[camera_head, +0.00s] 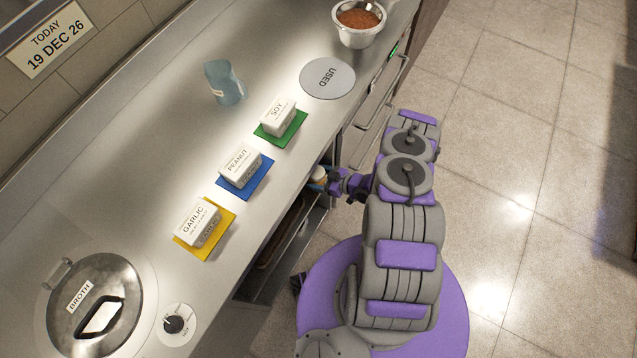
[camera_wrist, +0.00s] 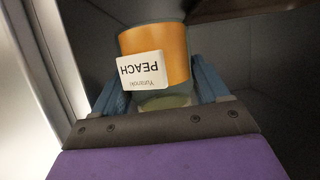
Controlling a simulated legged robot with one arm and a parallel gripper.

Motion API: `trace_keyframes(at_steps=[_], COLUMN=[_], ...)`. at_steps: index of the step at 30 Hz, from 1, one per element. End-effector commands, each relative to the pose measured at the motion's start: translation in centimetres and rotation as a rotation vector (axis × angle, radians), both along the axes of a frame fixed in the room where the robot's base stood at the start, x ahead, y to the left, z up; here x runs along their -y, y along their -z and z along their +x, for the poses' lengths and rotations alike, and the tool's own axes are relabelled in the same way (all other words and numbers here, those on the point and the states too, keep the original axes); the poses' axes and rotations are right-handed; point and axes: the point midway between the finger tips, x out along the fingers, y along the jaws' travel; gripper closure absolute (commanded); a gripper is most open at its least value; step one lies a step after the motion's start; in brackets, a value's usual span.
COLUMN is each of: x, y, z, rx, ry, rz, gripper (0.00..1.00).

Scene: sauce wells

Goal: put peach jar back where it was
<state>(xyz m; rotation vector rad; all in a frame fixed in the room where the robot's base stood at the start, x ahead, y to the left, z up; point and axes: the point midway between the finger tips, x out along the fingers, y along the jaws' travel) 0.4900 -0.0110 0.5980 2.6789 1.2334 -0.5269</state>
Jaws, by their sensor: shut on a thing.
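The peach jar (camera_wrist: 171,42) fills the upper middle of the wrist view. It is orange, with a white label reading PEACH that appears upside down there. My gripper (camera_wrist: 165,95) is shut on the jar, with a blue finger on each side of it. In the head view my gripper (camera_head: 322,184) is low at the counter's front edge, by an open space under the counter. Only a small part of the jar (camera_head: 319,173) shows there. The wrist view shows dark grey surfaces around the jar; I cannot tell whether the jar touches one.
On the counter (camera_head: 150,180) stand boxes labelled GARLIC (camera_head: 197,220), PEANUT (camera_head: 240,165) and SOY (camera_head: 279,117) on coloured mats. A blue pitcher (camera_head: 222,84), a grey USED disc (camera_head: 327,78), a metal bowl (camera_head: 358,24) and a BROTH pot (camera_head: 95,305) are also there. An open drawer (camera_head: 283,245) is below.

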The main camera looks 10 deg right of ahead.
Motion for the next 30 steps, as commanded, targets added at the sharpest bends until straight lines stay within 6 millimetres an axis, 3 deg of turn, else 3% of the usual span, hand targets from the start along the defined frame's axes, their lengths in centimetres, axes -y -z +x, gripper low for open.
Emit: trace_keyframes(at_steps=[5, 12, 23, 24, 30], x=[-0.7, 0.0, 0.0, -0.1, -0.3], y=[1.0, 4.4, 4.4, 4.4, 4.4], z=[0.0, 0.0, 0.2, 0.2, 0.2], rx=[0.0, 0.0, 0.0, 0.0, 0.001], ry=[-0.003, -0.001, -0.001, -0.001, -0.002], rz=[-0.008, 0.003, 0.002, 0.0, -0.003], gripper=[0.68, 0.68, 0.68, 0.22, 0.03])
